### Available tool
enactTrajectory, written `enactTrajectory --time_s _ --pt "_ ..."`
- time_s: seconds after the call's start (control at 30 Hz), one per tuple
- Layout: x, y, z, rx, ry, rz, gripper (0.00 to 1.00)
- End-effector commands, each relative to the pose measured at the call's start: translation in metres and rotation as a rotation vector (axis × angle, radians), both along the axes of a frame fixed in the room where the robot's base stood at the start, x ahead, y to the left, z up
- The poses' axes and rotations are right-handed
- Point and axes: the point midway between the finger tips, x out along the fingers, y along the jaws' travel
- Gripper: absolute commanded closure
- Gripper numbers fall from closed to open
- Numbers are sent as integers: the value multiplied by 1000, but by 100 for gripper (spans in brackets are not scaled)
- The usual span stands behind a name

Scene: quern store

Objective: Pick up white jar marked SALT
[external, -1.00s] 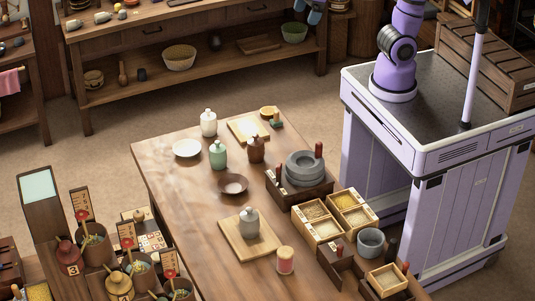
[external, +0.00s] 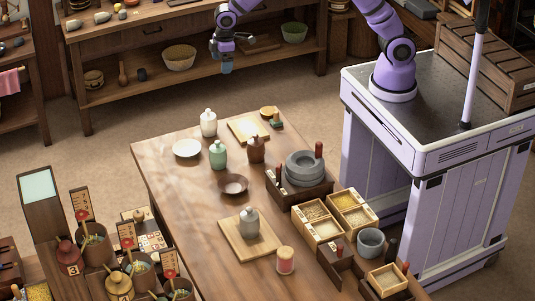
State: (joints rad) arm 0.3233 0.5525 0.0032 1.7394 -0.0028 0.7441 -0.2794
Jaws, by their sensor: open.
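A white jar (external: 208,123) with a knobbed lid stands upright at the far left part of the wooden table (external: 190,236). Any SALT marking on it is too small to read. A pale green jar (external: 218,154), a brown jar (external: 256,149) and a grey jar (external: 250,222) on a wooden board (external: 233,241) have a similar shape. My gripper (external: 226,68) hangs in the air pointing down, above and beyond the far end of the table, apart from the white jar. It is open and empty.
A white plate (external: 187,148) lies just in front of the white jar. A stone quern (external: 305,168) and grain boxes (external: 354,209) line the right edge. The table's left side is mostly clear.

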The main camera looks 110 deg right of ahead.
Motion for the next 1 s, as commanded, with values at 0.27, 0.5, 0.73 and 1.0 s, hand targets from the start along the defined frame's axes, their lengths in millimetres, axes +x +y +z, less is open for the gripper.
enactTrajectory --time_s 0.27,0.5,0.73,1.0 --pt "28 -52 -109 19 64 -8 3" --pt "33 -78 -173 32 95 -11 3" --pt "34 -82 -192 34 100 -11 3" --pt "34 -82 -229 35 102 -11 3"
